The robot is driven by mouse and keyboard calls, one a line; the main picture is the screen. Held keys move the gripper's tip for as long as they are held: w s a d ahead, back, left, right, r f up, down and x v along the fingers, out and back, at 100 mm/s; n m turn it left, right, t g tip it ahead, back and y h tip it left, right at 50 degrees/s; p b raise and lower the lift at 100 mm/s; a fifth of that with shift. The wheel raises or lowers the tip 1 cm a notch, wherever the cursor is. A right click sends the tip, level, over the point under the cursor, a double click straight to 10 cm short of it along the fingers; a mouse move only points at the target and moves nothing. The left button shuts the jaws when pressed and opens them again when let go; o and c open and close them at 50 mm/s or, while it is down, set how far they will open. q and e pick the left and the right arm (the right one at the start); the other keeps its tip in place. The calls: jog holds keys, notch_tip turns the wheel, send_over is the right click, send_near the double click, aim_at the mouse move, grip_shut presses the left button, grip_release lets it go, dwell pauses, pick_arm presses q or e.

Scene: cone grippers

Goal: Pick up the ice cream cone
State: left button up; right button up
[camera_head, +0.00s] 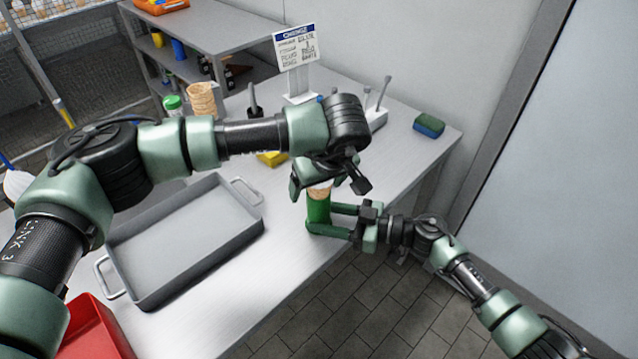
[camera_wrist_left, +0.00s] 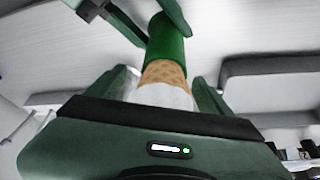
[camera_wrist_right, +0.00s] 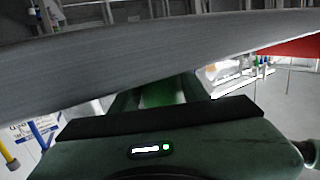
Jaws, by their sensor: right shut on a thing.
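The ice cream cone (camera_head: 319,190) is mostly hidden by my left gripper in the head view. In the left wrist view its waffle part (camera_wrist_left: 165,72) shows with a white part nearer the camera. Its other end meets a green cylinder (camera_head: 318,209), which also shows in the left wrist view (camera_wrist_left: 166,42). My right gripper (camera_head: 323,218) is shut on the green cylinder, near the table's front edge. My left gripper (camera_head: 326,184) is above it, with its fingers apart on either side of the cone. Whether they touch the cone is unclear.
A grey tray (camera_head: 118,246) lies on the table to the left, with a red bin (camera_head: 92,335) at the lower left. A stack of cones (camera_head: 202,97), a sign (camera_head: 296,48) and a sponge (camera_head: 429,125) stand farther back.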

pick_arm(q)
jog(key=c, duration=0.8)
notch_tip(320, 180, up, 10)
pick_arm(e)
jog(key=o, duration=1.1)
jog(key=shift+c, duration=0.2)
jog(key=shift+d, duration=0.1)
